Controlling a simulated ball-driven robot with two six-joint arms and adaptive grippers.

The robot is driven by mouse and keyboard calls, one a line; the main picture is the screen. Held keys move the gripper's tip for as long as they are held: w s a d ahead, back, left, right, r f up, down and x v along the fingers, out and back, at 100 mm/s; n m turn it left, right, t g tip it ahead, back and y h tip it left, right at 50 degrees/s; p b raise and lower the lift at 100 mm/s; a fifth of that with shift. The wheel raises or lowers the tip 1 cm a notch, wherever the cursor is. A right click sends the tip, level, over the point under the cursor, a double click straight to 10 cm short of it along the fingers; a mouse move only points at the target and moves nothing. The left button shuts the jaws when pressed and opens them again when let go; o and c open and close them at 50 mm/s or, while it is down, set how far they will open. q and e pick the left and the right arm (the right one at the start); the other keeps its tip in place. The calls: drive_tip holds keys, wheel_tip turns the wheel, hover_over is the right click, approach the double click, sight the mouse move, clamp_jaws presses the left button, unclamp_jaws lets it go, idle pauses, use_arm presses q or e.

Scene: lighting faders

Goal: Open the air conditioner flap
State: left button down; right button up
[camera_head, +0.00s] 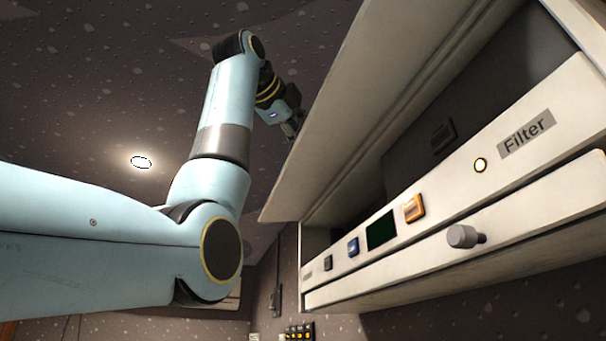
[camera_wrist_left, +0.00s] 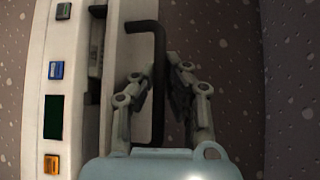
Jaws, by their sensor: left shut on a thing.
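The air conditioner (camera_head: 450,210) is a cream box on the right in the head view. Its flap (camera_head: 335,120), a long pale panel, stands swung out from the body, and the dark interior (camera_head: 440,135) shows behind it. My left gripper (camera_head: 297,122) is at the flap's outer side, its fingers partly hidden behind the flap edge. In the left wrist view its two fingers (camera_wrist_left: 160,82) are shut around a black bent handle (camera_wrist_left: 158,50) on the flap (camera_wrist_left: 127,45). My right gripper is in neither view.
A ceiling lamp (camera_head: 141,162) shines at left.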

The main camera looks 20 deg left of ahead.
use_arm(q)
drive_tip(key=shift+a+r, duration=0.1)
drive_tip(key=c, duration=1.8)
unclamp_jaws()
drive_tip(key=shift+c, duration=0.2)
drive_tip(key=o, duration=0.5)
drive_tip(key=shift+s+a, duration=0.25)
drive_tip(key=shift+a, duration=0.1)
drive_tip(key=shift+c, duration=0.2)
drive_tip(key=shift+w+d, duration=0.15)
drive_tip(key=shift+d, duration=0.1)
drive_tip(key=v, duration=1.2)
